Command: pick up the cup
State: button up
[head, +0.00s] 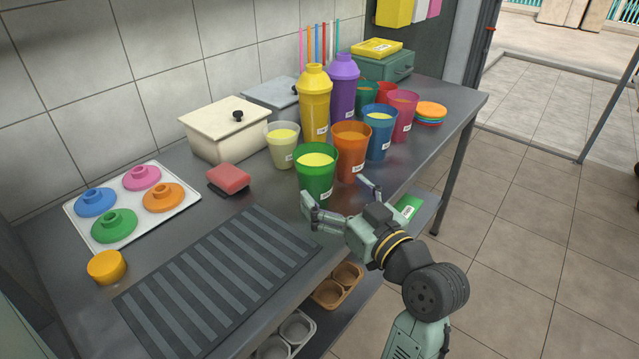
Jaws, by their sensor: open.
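Several cups stand grouped on the grey counter. A green cup (316,183) with pale yellow contents is nearest my gripper. Behind it are an orange cup (351,158), a whitish cup (281,152), a blue cup (379,138) and a pink cup (405,115). My gripper (335,190) is open and empty at the counter's front edge. Its fingers point toward the green and orange cups, one finger close to the green cup's lower left side. I cannot tell whether it touches.
A yellow shaker (315,105) and a purple shaker (341,85) stand behind the cups. A red sponge (229,179), a ribbed mat (215,280) and a tray of coloured lids (151,235) lie left.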

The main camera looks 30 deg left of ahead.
aim_at(322, 178)
jog(key=p+x, duration=0.1)
jog(key=x, duration=0.2)
jog(key=shift+w+a+r+p, duration=0.1)
jog(key=shift+w+a+p, duration=0.05)
jog(key=shift+a+p, duration=0.15)
jog(key=p+x, duration=0.1)
jog(key=x, duration=0.1)
jog(key=w+p+x, duration=0.1)
jog(key=x, duration=0.1)
jog(key=shift+w+a, duration=0.15)
jog(key=shift+c, duration=0.4)
jog(key=c, duration=1.6)
